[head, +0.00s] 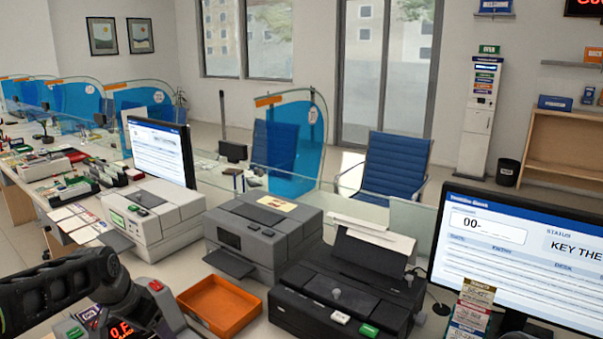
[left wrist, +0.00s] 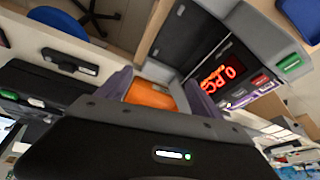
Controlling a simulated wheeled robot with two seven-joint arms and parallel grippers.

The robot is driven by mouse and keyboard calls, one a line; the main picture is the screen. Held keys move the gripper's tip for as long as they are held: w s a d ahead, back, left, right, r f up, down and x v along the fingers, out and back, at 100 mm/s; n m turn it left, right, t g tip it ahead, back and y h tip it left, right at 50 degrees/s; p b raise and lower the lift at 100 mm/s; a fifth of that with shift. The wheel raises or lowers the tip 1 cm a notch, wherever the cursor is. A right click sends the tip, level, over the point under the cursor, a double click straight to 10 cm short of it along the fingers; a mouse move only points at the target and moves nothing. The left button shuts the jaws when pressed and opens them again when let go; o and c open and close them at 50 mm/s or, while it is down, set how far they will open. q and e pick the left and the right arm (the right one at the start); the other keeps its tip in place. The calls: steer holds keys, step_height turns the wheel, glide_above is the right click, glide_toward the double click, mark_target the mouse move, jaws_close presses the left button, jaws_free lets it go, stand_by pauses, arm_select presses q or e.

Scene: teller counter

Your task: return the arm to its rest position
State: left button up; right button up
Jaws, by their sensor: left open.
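My left arm (head: 70,285) comes in from the left edge of the head view and bends down at the lower left. Its gripper cannot be made out clearly there. In the left wrist view my left gripper (left wrist: 157,88) is open, its two purple-grey fingers apart with nothing seen held between them. The orange tray (head: 232,308) lies just right of the arm in the head view and looks empty. It shows between and beyond the fingers in the left wrist view (left wrist: 150,95). My right gripper is in neither view.
A device with a red digital display (left wrist: 217,85) is close to the left gripper. A grey printer (head: 262,235), a black printer (head: 340,295) and a white machine (head: 155,215) stand on the counter near the tray. A monitor (head: 520,255) is at the right.

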arm_select(q)
steer(key=s+d+f+n+t+h, duration=0.1)
steer(key=s+d+f+n, duration=0.2)
steer(key=d+f, duration=0.7)
steer(key=s+d+f+n+h, duration=0.25)
steer(key=d+f, duration=0.45)
steer(key=f, duration=0.6)
steer(key=s+d+f+g, duration=0.1)
steer(key=s+d+f, duration=0.2)
steer(key=s, duration=0.5)
steer(key=s+d+f+g, duration=0.2)
steer(key=s+f, duration=0.3)
steer(key=s, duration=0.3)
steer(key=s+d+f+g, duration=0.1)
steer(key=s+d+f, duration=0.3)
steer(key=s, duration=0.4)
